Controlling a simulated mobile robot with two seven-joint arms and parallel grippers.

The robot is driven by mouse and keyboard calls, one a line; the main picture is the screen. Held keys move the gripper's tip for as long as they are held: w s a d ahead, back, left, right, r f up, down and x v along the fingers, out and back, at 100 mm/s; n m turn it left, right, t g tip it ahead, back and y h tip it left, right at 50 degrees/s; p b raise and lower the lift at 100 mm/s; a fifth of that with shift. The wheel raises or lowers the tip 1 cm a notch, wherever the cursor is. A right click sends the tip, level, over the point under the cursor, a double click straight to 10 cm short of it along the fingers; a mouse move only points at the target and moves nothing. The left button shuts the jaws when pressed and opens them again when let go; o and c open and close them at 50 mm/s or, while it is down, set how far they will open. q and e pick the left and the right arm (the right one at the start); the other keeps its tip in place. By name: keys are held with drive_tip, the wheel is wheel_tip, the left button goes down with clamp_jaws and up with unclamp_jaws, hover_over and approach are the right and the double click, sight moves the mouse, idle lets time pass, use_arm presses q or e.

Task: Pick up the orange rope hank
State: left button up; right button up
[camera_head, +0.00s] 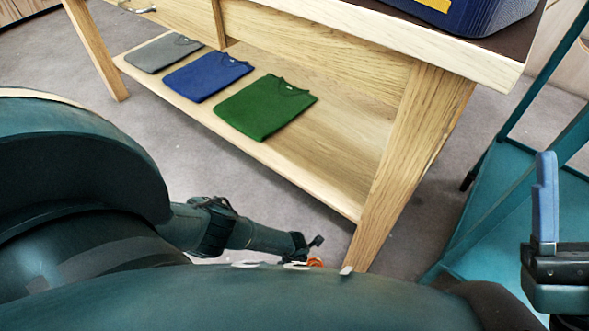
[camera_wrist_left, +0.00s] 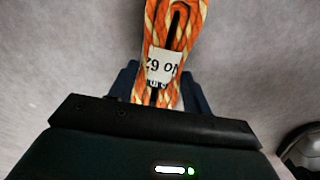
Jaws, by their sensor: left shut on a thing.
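The orange rope hank (camera_wrist_left: 172,30) fills the upper middle of the left wrist view, with orange and cream strands and a white printed label around it. My left gripper (camera_wrist_left: 160,88) is shut on the hank, with a dark blue finger on each side of it near the label. In the head view only a small orange bit of the hank (camera_head: 315,262) shows beside my left gripper (camera_head: 312,243), low near the table leg; my own body hides the rest. Its height above the floor is unclear. My right gripper (camera_head: 545,200) is partly in view at the right edge, with one blue finger upright.
A wooden table (camera_head: 420,150) stands ahead, its leg close to my left gripper. Its lower shelf (camera_head: 340,150) holds folded grey (camera_head: 163,52), blue (camera_head: 207,75) and green (camera_head: 265,106) shirts. A teal frame (camera_head: 500,190) stands at the right. Grey carpet (camera_head: 200,160) is open before the shelf.

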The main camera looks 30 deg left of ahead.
use_arm(q)
drive_tip(key=shift+c, duration=1.4)
drive_tip(key=shift+r, duration=0.15)
